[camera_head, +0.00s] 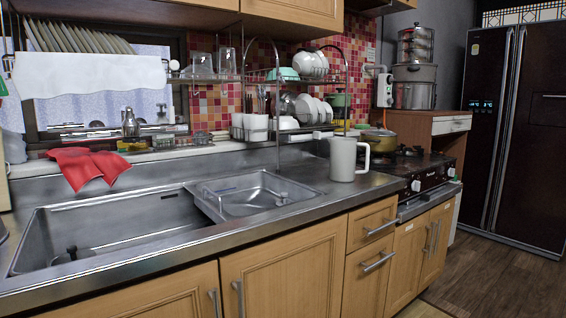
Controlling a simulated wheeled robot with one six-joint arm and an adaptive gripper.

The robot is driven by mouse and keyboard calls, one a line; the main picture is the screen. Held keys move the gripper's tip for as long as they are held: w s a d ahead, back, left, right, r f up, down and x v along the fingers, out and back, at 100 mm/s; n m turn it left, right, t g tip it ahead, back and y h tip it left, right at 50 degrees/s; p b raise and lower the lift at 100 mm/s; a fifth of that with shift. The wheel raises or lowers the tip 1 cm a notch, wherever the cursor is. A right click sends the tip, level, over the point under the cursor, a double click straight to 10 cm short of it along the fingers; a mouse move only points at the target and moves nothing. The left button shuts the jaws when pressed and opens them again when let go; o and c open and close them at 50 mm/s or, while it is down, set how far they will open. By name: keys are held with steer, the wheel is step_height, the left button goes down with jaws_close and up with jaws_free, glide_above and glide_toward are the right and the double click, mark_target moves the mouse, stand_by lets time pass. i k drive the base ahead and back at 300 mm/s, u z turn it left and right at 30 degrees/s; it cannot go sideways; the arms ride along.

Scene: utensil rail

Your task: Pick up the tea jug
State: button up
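A pale grey-white tea jug (343,160) stands upright on the steel counter (320,192), just left of the stove. Its handle faces right, and its body is fully visible. My gripper is not in view, so whether it is open or shut does not show.
A sink (110,225) with a steel tray (243,194) lies left of the jug. A dish rack (280,128) with bowls and cups stands behind. A yellow pot (379,139) sits on the stove (425,165). A red cloth (88,167) lies behind the sink. Counter front of the jug is clear.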

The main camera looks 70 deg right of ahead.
mark_target(342, 150)
steer(key=u, duration=0.1)
steer(key=k, duration=1.1)
steer(key=z, duration=1.55)
